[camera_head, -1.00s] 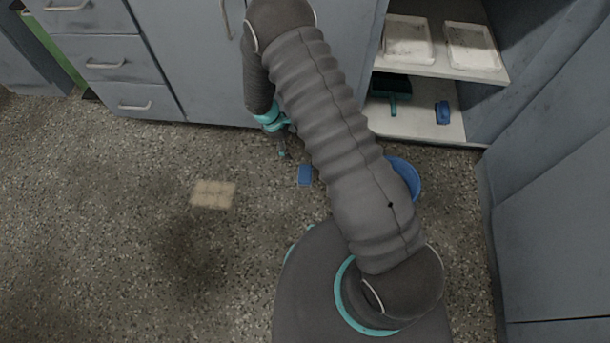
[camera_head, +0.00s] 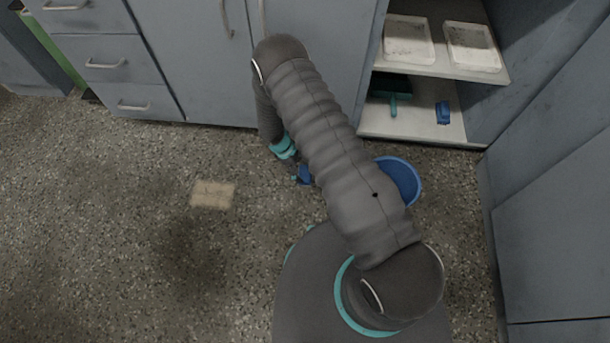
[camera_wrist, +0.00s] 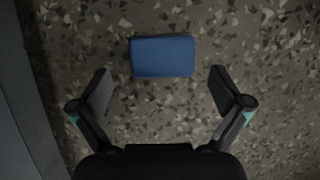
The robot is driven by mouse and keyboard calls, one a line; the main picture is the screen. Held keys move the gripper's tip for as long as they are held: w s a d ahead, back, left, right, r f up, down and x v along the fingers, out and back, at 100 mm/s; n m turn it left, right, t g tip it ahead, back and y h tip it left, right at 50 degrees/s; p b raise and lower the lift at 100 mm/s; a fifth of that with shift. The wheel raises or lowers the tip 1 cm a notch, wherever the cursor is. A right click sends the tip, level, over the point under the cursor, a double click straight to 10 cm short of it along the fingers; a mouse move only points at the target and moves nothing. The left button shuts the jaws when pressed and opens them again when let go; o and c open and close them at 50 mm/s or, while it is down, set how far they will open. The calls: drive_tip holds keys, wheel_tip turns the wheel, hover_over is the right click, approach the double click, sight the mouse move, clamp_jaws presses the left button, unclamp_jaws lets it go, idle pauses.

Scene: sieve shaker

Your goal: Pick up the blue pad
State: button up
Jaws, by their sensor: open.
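The blue pad (camera_wrist: 162,56) is a small rectangular block lying flat on the speckled floor. In the wrist view it sits just beyond the fingertips, roughly centred across the gap between them. My gripper (camera_wrist: 160,92) is open and empty, its two dark fingers spread wider than the pad. In the head view the pad (camera_head: 305,175) is partly hidden by my gripper (camera_head: 297,180) and arm, which are low over the floor there. The fingers do not appear to touch the pad.
A blue bucket (camera_head: 404,180) stands on the floor right of my arm. A beige tile-like patch (camera_head: 212,194) lies to the left. Grey cabinets (camera_head: 190,60) line the back. An open shelf (camera_head: 440,68) holds white trays, a dustpan and another blue item.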

sight(306, 173)
drive_tip(key=shift+x, duration=2.35)
drive_tip(key=shift+s, duration=0.2)
drive_tip(key=c, duration=1)
drive_tip(key=shift+r, duration=0.45)
wheel_tip(306, 173, up, 4)
drive_tip(key=shift+s+d+f, duration=0.15)
drive_tip(key=shift+s, duration=0.05)
drive_tip(key=s+d+r, duration=0.6)
drive_tip(key=s+d, duration=0.1)
drive_tip(key=s, duration=0.1)
drive_tip(key=shift+s+r+b, duration=0.2)
drive_tip(key=shift+s+b, duration=0.15)
drive_tip(key=shift+b, duration=0.1)
